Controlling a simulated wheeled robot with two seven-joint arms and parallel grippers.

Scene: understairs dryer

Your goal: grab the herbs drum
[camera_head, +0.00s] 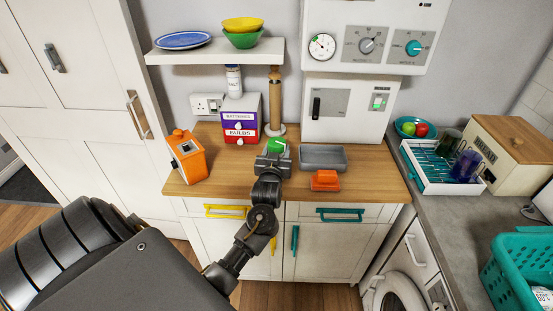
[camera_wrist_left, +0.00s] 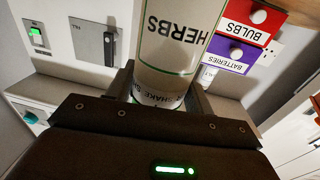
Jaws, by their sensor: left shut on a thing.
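The herbs drum (camera_wrist_left: 178,40) is a white cylinder with a green line and black HERBS lettering, which appears upside down in the left wrist view. In the head view its green top (camera_head: 278,145) shows just beyond my left gripper (camera_head: 273,157), over the wooden counter. My left gripper is shut on the drum, with a finger on each side of it in the wrist view. The drum's lower part is hidden behind the gripper in the head view, so I cannot tell whether it touches the counter. My right gripper is not in view.
A grey tray (camera_head: 322,153) and an orange dish (camera_head: 324,182) sit to the right on the wooden counter (camera_head: 222,178). An orange box (camera_head: 187,158) stands at left. Batteries and bulbs boxes (camera_head: 242,130) and a wooden post (camera_head: 275,100) stand behind. A shelf (camera_head: 190,55) overhangs the back.

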